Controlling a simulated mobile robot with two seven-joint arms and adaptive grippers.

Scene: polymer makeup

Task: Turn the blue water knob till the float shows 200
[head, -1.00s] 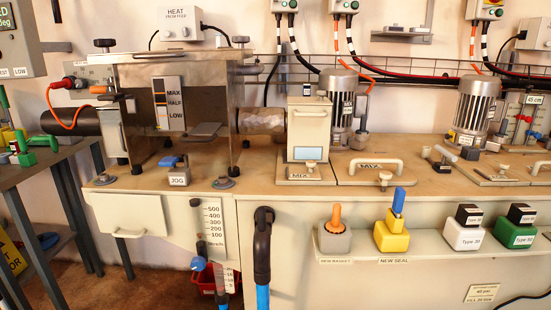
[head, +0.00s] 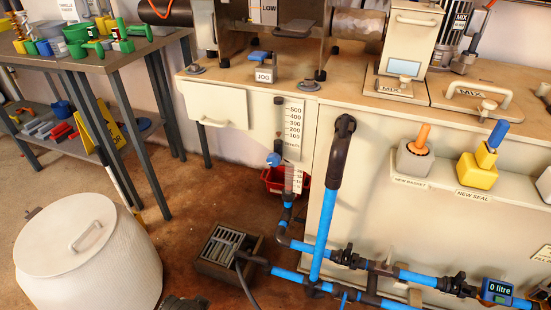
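The blue water knob (head: 273,159) sits at the lower left of a white float scale (head: 293,122) on the front of the beige bench. The scale reads 500 at the top down to 100. A small dark piece (head: 278,100) shows at the scale's upper left; I cannot tell whether it is the float. A second narrow scale (head: 294,180) hangs below, before a red bucket. A meter (head: 497,290) on the blue pipe reads 0 litre. Neither of my grippers is recognisable in view.
Blue pipes with black valves (head: 348,256) run along the floor in front of the bench. A floor drain box (head: 228,250) and a large white lidded drum (head: 85,245) stand to the left. A grey table (head: 90,62) is at the back left. Brown floor between is open.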

